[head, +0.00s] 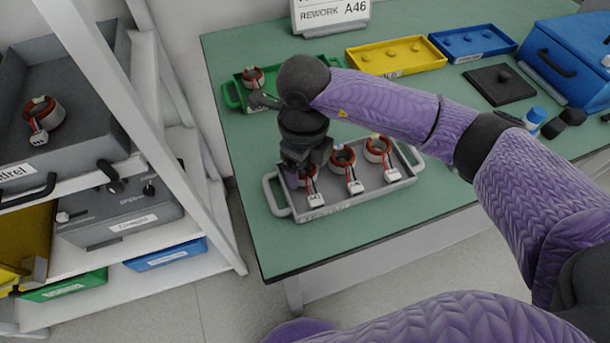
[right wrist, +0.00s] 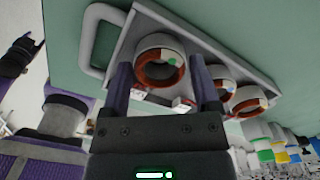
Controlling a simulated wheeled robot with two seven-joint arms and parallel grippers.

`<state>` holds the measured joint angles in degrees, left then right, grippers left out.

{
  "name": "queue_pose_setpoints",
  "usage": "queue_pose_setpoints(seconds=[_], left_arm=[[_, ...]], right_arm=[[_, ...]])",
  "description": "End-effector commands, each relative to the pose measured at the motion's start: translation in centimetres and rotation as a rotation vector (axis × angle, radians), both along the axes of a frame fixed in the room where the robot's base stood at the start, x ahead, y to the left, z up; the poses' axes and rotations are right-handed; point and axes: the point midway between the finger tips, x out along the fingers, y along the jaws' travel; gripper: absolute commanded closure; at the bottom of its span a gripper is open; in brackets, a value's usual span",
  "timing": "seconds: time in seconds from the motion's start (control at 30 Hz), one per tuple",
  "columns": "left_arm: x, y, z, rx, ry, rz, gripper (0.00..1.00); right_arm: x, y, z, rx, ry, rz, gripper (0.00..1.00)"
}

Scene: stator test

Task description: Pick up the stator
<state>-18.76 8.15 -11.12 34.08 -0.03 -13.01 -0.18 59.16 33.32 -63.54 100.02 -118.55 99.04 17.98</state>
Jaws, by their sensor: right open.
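A grey tray (head: 345,208) on the green table holds three stators with copper-coloured windings and white connectors: the left one (head: 312,184), the middle one (head: 342,158) and the right one (head: 378,148). My right gripper (head: 298,178) points down over the left stator and partly hides it. In the right wrist view its two fingers are apart (right wrist: 163,88), and the nearest stator (right wrist: 160,62) shows between and just beyond them. I cannot tell whether they touch it. A dark shape at the left edge of the right wrist view may be my left gripper; its jaws are unclear.
A green tray (head: 234,98) with another stator (head: 253,77) lies behind. Yellow (head: 397,55) and blue (head: 473,43) trays, a dark plate (head: 498,86) and a blue case (head: 572,60) are farther right. A shelf (head: 185,170) with one more stator (head: 42,113) stands left.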

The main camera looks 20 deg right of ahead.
Motion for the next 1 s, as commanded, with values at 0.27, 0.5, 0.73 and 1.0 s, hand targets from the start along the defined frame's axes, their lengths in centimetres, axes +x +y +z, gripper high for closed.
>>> queue_pose_setpoints(seconds=[0.27,0.5,0.73,1.0], left_arm=[[0.3,0.6,-0.4,0.010,-0.001,0.000,0.41],[0.6,0.7,-0.4,0.011,-0.005,-0.002,0.41],[0.6,0.6,-0.4,0.010,-0.004,-0.004,0.41],[0.9,0.3,1.3,0.004,-0.016,-0.003,0.41]], right_arm=[[0.0,0.0,-1.2,0.000,0.000,0.001,0.25],[0.0,0.0,-1.2,0.001,0.001,0.001,0.76],[0.0,0.0,-1.1,0.001,0.000,0.000,0.98],[0.1,0.0,3.3,0.002,-0.007,0.000,0.98]])
